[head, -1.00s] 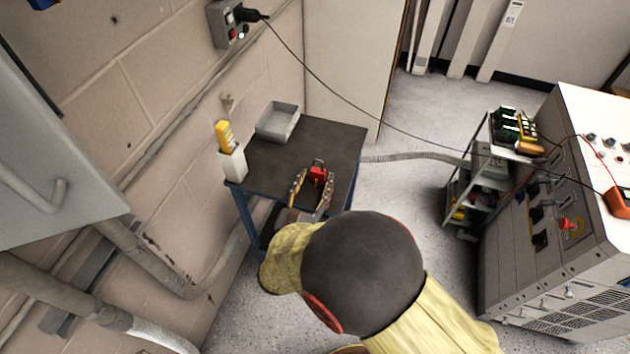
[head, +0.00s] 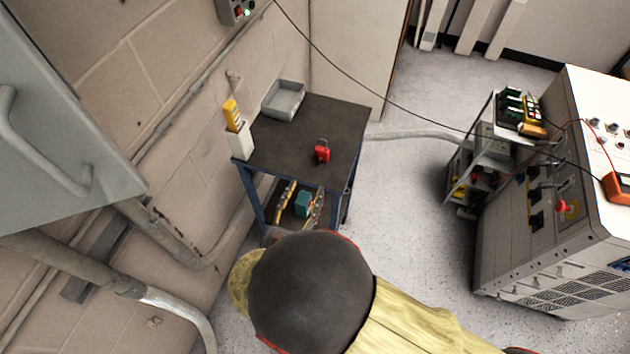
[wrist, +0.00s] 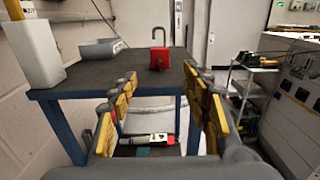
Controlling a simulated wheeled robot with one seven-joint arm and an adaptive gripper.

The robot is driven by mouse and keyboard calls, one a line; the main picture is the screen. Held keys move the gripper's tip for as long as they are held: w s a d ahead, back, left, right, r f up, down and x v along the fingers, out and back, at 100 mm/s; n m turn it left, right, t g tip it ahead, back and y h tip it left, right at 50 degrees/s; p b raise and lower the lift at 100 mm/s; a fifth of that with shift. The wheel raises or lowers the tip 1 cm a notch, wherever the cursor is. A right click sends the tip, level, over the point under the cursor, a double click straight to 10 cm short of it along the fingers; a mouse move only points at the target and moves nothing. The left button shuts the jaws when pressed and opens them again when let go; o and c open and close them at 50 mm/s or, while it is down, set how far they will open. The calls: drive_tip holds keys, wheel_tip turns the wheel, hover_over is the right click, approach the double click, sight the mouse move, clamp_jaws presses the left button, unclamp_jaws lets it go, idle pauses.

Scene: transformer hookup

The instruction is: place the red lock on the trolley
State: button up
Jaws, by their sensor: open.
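The red lock (head: 321,151) stands on the dark top of the small blue-legged trolley (head: 290,140), toward its right front part. In the wrist view the red lock (wrist: 159,58) is upright with its grey shackle up, beyond the fingertips. My gripper (head: 303,200) is open and empty, just in front of the trolley's near edge and apart from the lock. In the wrist view its two yellow-padded fingers (wrist: 162,100) are spread wide, with the trolley edge (wrist: 140,85) showing between them.
A grey tray (head: 284,100) and a white holder (head: 241,146) with a yellow device (head: 232,114) stand on the trolley. A teal object (head: 304,204) shows below the top. A wall cabinet (head: 60,140) is at left. A shelf cart (head: 480,165) and large console (head: 550,210) are at right.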

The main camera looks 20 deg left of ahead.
drive_tip(key=shift+s, duration=0.15)
drive_tip(key=w+d+r+m+g+h, duration=0.25)
drive_tip(key=d+m+h, duration=0.2)
drive_tip(key=d, duration=0.35)
drive_tip(key=w+d+r+m+g+h, duration=0.2)
drive_tip(key=d+r+m+g+h, duration=0.15)
drive_tip(key=d+m, duration=0.35)
drive_tip(key=s+d+r+m+g, duration=0.2)
drive_tip(key=d+m+g, duration=0.15)
drive_tip(key=d, duration=0.35)
drive_tip(key=s+d+r+m+g, duration=0.2)
drive_tip(key=d+m+g, duration=0.15)
drive_tip(key=d, duration=0.35)
drive_tip(key=s+d+r+m+y, duration=0.4)
drive_tip(key=s+r+m+y, duration=0.5)
drive_tip(key=m, duration=0.7)
drive_tip(key=shift+r+t+y, duration=0.3)
drive_tip(key=shift+r, duration=0.35)
drive_tip(key=shift+s+m, duration=0.1)
drive_tip(key=shift+m, duration=0.15)
